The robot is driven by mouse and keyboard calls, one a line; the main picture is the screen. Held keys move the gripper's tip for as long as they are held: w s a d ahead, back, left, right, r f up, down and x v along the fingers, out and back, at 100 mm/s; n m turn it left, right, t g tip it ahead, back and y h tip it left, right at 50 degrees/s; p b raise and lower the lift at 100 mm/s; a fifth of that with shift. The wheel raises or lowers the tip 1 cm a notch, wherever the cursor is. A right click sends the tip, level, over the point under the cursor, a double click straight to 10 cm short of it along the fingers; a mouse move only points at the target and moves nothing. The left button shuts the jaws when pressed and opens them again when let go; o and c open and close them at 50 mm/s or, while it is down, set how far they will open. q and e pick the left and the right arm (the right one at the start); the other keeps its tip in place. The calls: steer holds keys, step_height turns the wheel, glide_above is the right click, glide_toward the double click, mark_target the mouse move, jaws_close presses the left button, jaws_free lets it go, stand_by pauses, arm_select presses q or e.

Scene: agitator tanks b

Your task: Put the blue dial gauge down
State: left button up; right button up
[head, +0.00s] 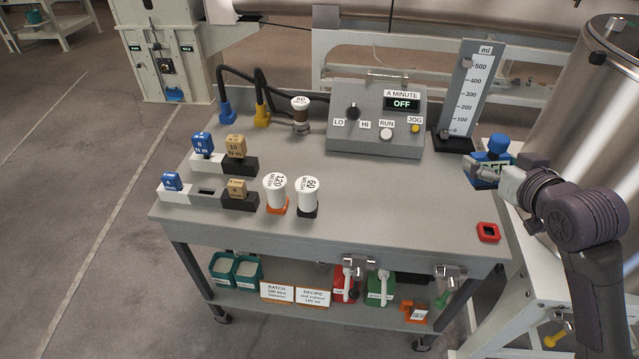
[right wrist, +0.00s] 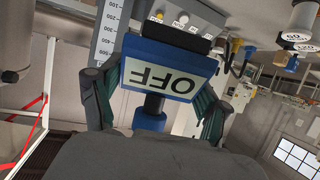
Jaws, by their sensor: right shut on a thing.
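The blue dial gauge (head: 480,172) is a blue block with a pale face and a round blue knob, near the table's right edge in the head view. My right gripper (head: 497,174) is shut on it. In the right wrist view the blue gauge (right wrist: 165,72) shows an "OFF" face, upside down, between the fingers of my right gripper (right wrist: 152,108). In the head view the gauge appears raised above the tabletop, but its underside is partly hidden. My left gripper is not in view.
The grey table (head: 400,200) has clear room at its middle and right front. A red square frame (head: 488,232) lies at the right front corner. A control box (head: 377,130) and a measuring scale (head: 468,90) stand behind. White-capped jars (head: 307,195) and a steel tank (head: 590,110) are nearby.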

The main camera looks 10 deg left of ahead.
steer(key=w+d+f+n+y+b, duration=0.1)
steer(key=w+d+f+b, duration=0.2)
steer(key=d+f, duration=0.25)
steer(key=w+d+f+n+y+b, duration=0.1)
steer(key=w+d+f+b, duration=0.3)
steer(key=f, duration=0.3)
steer(key=p, duration=0.1)
glide_above(439, 214)
steer(key=shift+g, duration=0.4)
step_height(439, 214, down, 6)
steer(key=shift+f, duration=0.15)
step_height(439, 214, down, 4)
steer(key=shift+a+r, duration=0.1)
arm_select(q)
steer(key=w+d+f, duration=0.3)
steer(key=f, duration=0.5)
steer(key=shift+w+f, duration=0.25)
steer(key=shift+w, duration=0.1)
arm_select(e)
steer(key=shift+f, duration=0.2)
steer(key=o, duration=0.9)
steer(key=shift+f, duration=0.15)
steer(key=shift+c, duration=0.2)
steer(key=o, duration=0.4)
